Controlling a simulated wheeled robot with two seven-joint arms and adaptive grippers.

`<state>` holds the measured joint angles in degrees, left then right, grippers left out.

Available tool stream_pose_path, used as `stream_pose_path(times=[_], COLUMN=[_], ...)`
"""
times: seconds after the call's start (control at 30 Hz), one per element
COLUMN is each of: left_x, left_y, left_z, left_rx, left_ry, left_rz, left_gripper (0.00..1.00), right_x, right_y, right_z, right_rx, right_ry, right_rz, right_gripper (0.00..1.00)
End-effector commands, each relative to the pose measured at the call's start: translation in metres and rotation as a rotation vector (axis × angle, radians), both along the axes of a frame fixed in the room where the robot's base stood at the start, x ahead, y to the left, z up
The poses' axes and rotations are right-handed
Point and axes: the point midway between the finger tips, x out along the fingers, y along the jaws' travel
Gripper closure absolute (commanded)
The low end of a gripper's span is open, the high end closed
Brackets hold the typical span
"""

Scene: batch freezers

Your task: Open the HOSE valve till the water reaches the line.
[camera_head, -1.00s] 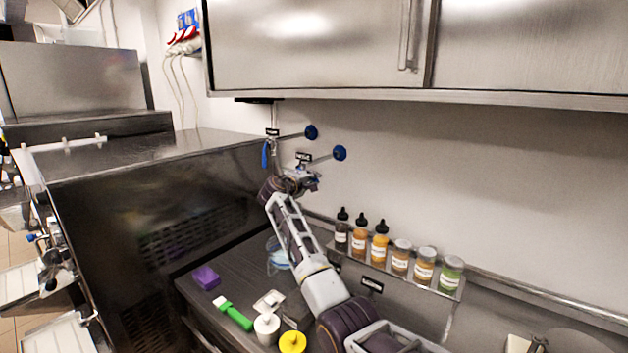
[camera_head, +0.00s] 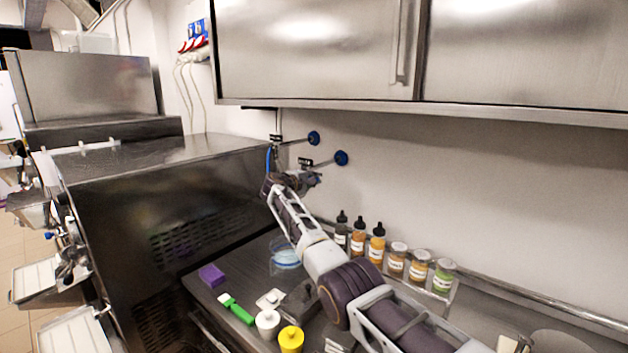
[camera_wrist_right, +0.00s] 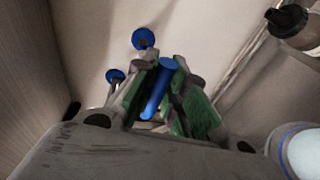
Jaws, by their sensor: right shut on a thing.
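My right gripper (camera_head: 308,180) reaches the wall below the small black label (camera_head: 305,161), whose text is too small to read surely now. In the right wrist view, the green-padded fingers (camera_wrist_right: 163,92) are shut on a blue valve handle (camera_wrist_right: 157,88). The valve body is mostly hidden by the gripper. Another blue lever (camera_head: 268,158) hangs at the tap to the left. A clear container (camera_head: 274,268) stands on the counter below, with light blue water (camera_head: 287,258) in it; I cannot make out a line. My left gripper is out of view.
Two round blue wall knobs (camera_head: 313,138) (camera_head: 341,158) stick out on stems near the gripper. A shelf of bottles and jars (camera_head: 397,262) stands right of my arm. A purple block (camera_head: 211,275), green brush (camera_head: 237,310) and white and yellow tubs (camera_head: 291,339) occupy the counter.

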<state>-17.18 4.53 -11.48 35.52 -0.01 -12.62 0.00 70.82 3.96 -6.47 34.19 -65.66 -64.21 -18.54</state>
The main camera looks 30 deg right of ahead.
Motion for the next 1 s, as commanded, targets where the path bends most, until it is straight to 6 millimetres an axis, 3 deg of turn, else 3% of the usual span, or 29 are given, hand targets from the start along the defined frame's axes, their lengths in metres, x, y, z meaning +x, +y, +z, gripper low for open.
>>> stream_pose_path(times=[0.73, 0.77, 0.8, 0.9, 1.0], left_x=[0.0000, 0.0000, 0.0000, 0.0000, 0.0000], left_y=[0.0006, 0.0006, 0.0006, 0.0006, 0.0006], left_z=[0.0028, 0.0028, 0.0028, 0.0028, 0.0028], left_rx=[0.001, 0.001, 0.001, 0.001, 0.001], left_ry=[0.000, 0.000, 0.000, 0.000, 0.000], left_rz=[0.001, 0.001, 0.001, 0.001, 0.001], left_gripper=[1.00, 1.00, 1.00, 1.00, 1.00], right_x=[0.0039, 0.0039, 0.0039, 0.0039, 0.0039], right_y=[0.0004, 0.0004, 0.0005, 0.0004, 0.0004], right_z=[0.0021, 0.0021, 0.0021, 0.0022, 0.0022], right_rx=[-0.012, -0.012, -0.012, -0.012, -0.011], right_ry=[0.028, 0.028, 0.028, 0.027, 0.026], right_rz=[0.000, 0.000, 0.000, 0.000, 0.000], right_gripper=[1.00, 0.83, 0.78, 0.65, 0.64])
